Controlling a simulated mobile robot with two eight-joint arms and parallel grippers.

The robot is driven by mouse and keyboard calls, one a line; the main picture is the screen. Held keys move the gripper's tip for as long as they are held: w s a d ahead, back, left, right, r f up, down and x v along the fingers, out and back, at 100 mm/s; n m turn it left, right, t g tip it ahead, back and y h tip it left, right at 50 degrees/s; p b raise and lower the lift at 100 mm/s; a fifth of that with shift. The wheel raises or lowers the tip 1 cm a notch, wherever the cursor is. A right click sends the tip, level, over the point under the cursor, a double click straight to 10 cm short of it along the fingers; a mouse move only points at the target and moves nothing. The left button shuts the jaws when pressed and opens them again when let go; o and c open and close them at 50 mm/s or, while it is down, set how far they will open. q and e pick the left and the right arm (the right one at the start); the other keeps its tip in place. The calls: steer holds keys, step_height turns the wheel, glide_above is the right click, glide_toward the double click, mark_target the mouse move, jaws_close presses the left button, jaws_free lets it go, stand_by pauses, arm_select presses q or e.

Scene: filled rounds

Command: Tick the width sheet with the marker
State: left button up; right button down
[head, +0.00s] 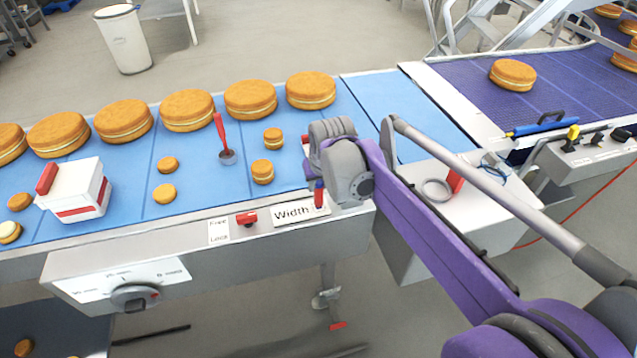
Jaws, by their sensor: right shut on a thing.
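The width sheet (288,214) is a small white sheet printed "Width" on the front rail of the blue conveyor. My right gripper (319,182) is over the right end of the sheet, pointing down. It is shut on the marker (319,196), a small upright piece with red and blue parts showing below the gripper. The marker's tip is at or just above the sheet; I cannot tell whether it touches. Any mark under it is hidden. My left gripper is out of view.
Filled rounds (187,109) line the back of the blue conveyor (205,182), with smaller ones nearer. A white and red box (80,192) stands at left. A red lever (247,219) sits by a "Free/Lock" label (218,232). A dial (134,297) is below.

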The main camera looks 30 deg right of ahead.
steer(key=shift+r+p, duration=2.3)
steer(key=shift+r, duration=1.2)
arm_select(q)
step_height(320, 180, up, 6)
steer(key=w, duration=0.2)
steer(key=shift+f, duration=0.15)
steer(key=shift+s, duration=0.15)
